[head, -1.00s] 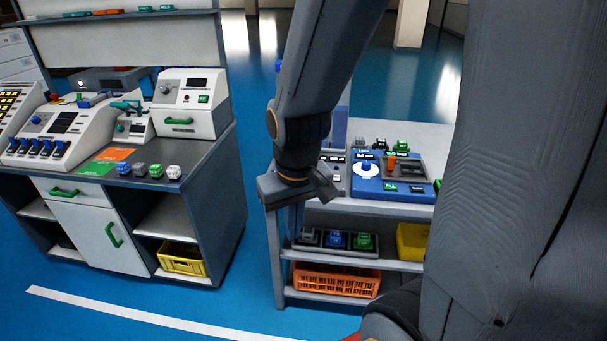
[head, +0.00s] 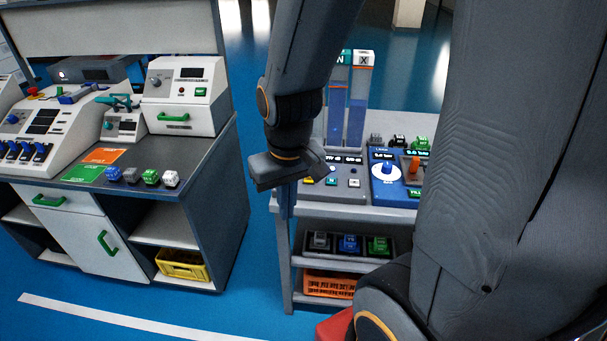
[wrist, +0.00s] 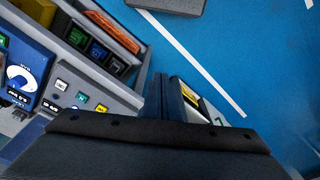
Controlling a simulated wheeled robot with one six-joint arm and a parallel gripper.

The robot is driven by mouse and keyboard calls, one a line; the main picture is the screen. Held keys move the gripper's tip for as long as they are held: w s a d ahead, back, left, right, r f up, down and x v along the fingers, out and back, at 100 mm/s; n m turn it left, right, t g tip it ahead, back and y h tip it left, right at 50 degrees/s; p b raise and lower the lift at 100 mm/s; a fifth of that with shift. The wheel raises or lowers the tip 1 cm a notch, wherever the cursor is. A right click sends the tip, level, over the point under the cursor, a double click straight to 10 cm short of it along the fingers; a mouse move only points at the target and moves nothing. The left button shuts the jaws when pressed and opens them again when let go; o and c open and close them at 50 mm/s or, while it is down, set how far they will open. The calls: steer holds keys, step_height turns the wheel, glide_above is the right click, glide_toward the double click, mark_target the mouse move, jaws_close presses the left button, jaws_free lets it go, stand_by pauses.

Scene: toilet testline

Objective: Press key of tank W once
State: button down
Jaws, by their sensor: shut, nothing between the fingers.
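A grey-blue panel (head: 345,198) on the cart carries a row of small keys: a yellow key (head: 308,181), a teal key (head: 331,182) and a white key (head: 354,183). In the wrist view the teal key (wrist: 81,97) lies between the white key (wrist: 61,85) and the yellow key (wrist: 102,108). Behind stand tall clear tanks with blue liquid; one has a white X sign (head: 364,59), its neighbour a teal sign (head: 345,56) partly hidden by my arm. The key letters are too small to read surely. My gripper (head: 287,212) is shut, pointing down beside the cart's left edge, apart from the keys.
A blue panel with a dial (head: 386,172) stands right of the keys. A grey bench (head: 214,170) stands left, with open blue floor (head: 250,250) between.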

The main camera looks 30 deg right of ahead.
steer(key=w+m+t+p, duration=0.25)
steer(key=w+m, duration=0.25)
steer(key=w, duration=0.6)
steer(key=m+h+p, duration=0.4)
steer(key=m+h, duration=0.4)
steer(key=m, duration=0.8)
glide_above(307, 181)
step_height(307, 181, down, 2)
steer(key=shift+f+t, duration=0.15)
steer(key=shift+t, duration=0.3)
steer(key=shift+f, duration=0.1)
step_height(307, 181, down, 8)
steer(key=b, duration=0.7)
steer(key=shift+r+b, duration=0.2)
steer(key=shift+b, duration=0.1)
steer(key=shift+f+b, duration=0.35)
steer(key=shift+f, duration=0.15)
